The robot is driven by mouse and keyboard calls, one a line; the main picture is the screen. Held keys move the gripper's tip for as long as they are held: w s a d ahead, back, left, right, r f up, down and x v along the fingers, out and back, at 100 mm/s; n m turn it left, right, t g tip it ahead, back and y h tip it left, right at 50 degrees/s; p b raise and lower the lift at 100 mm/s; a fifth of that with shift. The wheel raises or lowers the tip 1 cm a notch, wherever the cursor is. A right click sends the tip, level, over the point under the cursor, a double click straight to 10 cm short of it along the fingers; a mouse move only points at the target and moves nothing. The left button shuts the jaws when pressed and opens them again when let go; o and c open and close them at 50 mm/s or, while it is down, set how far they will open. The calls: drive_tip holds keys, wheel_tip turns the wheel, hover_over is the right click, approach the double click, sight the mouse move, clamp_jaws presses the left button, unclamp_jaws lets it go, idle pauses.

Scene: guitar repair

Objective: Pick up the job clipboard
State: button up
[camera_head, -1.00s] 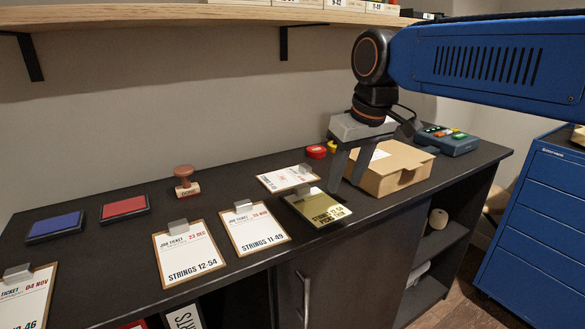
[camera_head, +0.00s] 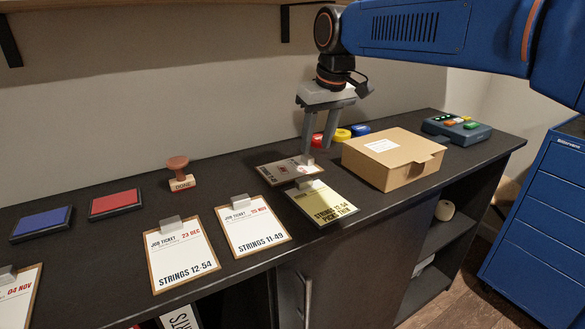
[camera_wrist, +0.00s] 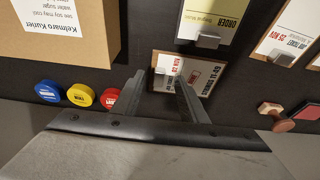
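A small job ticket clipboard (camera_head: 280,172) lies flat at the back of the dark bench, partly in shadow. In the wrist view this clipboard (camera_wrist: 203,76) reads STRINGS 11-49, with its clip end towards the box. My gripper (camera_head: 317,152) is above its clip end, fingers pointing down. In the wrist view the fingers of my gripper (camera_wrist: 160,76) are apart, either side of the clip end, with nothing held. I cannot tell how high the tips are. Two more job clipboards, STRINGS 12-54 (camera_head: 182,255) and STRINGS 11-49 (camera_head: 257,230), lie to the left.
A yellowish order board (camera_head: 327,205) lies just in front of the back clipboard. A cardboard box (camera_head: 388,163) stands right of it. Red, yellow and blue round tins (camera_head: 342,135) sit behind. A stamp (camera_head: 180,175) and ink pads (camera_head: 115,203) are left.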

sight(309, 157)
drive_tip(key=shift+w+a, duration=0.55)
drive_tip(key=shift+w, duration=0.3)
drive_tip(key=shift+x, duration=2.55)
clamp_jaws()
